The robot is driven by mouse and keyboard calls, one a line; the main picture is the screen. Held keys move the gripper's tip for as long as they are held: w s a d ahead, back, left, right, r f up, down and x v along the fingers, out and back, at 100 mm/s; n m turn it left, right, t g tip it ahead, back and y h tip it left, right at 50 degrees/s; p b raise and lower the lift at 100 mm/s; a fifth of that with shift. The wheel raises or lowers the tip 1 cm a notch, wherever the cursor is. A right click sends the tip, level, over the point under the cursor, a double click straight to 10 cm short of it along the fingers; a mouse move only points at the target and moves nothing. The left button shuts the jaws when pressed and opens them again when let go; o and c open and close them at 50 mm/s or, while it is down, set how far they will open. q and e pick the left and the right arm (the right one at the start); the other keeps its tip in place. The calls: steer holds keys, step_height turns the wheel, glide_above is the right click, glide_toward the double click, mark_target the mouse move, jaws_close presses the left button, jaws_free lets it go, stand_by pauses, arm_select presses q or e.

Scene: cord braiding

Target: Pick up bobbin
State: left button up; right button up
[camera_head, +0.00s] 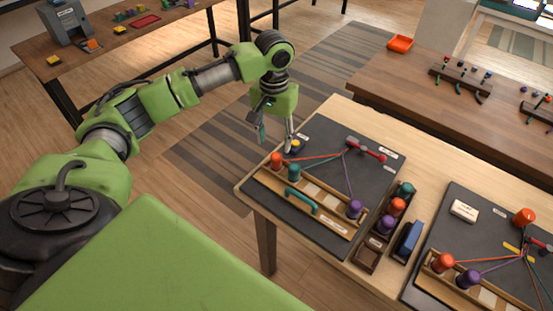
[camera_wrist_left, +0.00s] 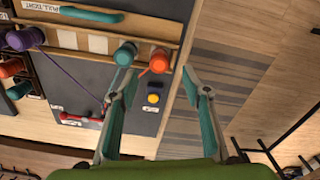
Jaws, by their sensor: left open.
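On the left board (camera_head: 335,240), a wooden rack holds an orange bobbin (camera_head: 276,160) and a teal bobbin (camera_head: 294,173) at its left end and a purple bobbin (camera_head: 355,208) at its right end. Cords run from the rack to a red piece (camera_head: 367,150). My left gripper (camera_head: 276,143) is open and empty above the board's far left corner. In the left wrist view, the orange bobbin (camera_wrist_left: 160,61) shows beyond and between the open fingers (camera_wrist_left: 157,78). The teal bobbin (camera_wrist_left: 125,53) is near one fingertip. My right gripper is not in view.
A yellow button (camera_head: 295,144) sits close to the gripper. A wooden tray (camera_head: 366,257) with several bobbins and a blue block (camera_head: 408,241) lie right of the board. A second board (camera_head: 480,225) is further right.

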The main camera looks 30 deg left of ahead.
mark_target(276, 156)
arm_select(q)
steer(key=f, duration=0.2)
steer(key=shift+w+f, duration=0.3)
steer(key=shift+f, duration=0.05)
step_height(276, 156, down, 2)
steer(key=shift+p, duration=0.45)
step_height(276, 156, down, 3)
steer(key=shift+r, duration=0.15)
steer(key=shift+w+f+p, duration=0.1)
steer(key=shift+f+p, duration=0.2)
steer(key=shift+f, duration=0.2)
steer(key=c, duration=1.2)
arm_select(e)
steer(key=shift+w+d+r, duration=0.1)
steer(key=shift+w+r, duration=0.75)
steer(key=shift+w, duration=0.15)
